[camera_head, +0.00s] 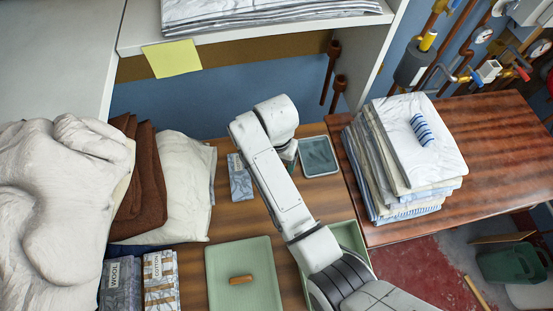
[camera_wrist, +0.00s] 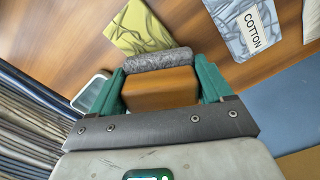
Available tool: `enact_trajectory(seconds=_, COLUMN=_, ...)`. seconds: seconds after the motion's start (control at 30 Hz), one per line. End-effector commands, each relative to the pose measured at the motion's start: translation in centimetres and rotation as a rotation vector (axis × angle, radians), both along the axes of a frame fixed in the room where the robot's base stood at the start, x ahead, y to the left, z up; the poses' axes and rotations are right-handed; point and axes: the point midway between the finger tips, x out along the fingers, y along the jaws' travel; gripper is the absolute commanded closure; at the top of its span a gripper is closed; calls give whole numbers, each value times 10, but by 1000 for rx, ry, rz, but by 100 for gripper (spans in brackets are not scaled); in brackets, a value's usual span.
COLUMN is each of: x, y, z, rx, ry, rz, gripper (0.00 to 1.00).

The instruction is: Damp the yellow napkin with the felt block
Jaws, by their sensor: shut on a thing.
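My gripper (camera_wrist: 160,88) is shut on the felt block, which has an orange-brown wooden back (camera_wrist: 158,92) and a grey felt edge (camera_wrist: 158,60) between the green fingers. The yellow napkin (camera_wrist: 140,28), with a darker line pattern, lies flat on the wooden table just beyond the felt. I cannot tell whether the felt touches it. In the head view my arm hides the napkin and the block; only a little of my gripper (camera_head: 290,152) shows at the arm's end.
A shallow dish (camera_head: 318,156) stands right of my gripper, also at left in the wrist view (camera_wrist: 90,91). A blue-grey patterned packet (camera_head: 240,178) lies left. A green panel with a wooden handle (camera_head: 225,262) and a linen stack (camera_head: 405,155) are nearby. A shelf overhangs behind.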

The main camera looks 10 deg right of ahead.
Motion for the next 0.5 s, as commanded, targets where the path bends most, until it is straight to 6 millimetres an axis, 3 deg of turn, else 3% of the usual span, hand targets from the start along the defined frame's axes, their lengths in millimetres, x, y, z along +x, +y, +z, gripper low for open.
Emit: enact_trajectory(seconds=0.5, x=1, y=0, z=38, rx=1, ry=-3, rz=-1, gripper=45)
